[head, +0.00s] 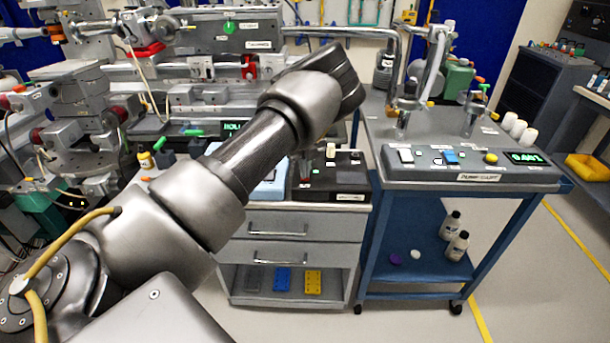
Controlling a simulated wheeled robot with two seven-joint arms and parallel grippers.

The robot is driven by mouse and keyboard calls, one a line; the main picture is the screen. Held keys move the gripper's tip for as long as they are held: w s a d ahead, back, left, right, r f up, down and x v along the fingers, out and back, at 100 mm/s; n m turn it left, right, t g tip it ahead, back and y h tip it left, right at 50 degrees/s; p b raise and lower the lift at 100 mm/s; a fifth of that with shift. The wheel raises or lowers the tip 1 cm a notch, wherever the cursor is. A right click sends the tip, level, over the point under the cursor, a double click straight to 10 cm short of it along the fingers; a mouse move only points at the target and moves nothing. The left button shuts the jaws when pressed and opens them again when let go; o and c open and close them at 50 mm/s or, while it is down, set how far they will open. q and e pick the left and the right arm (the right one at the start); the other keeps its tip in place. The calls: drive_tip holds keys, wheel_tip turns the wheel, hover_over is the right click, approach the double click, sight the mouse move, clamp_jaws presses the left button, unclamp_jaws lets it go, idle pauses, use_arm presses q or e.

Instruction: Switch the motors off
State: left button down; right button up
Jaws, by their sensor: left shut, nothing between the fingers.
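A black control box (335,185) sits on top of the grey drawer cabinet, with a white label on its front edge that is too small to read surely. My right gripper is not in view.
A blue pump cart (365,240) stands right of the cabinet (290,223), carrying a grey panel (470,172) with switches, a yellow button and a green display. Pipes (395,70) rise behind it. Crowded beamline equipment (85,95) fills the left.

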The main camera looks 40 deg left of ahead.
use_arm(q)
wheel_tip(320, 180, up, 7)
drive_tip(key=p, duration=0.6)
idle(0.3)
drive_tip(key=shift+f, duration=0.1)
idle(0.3)
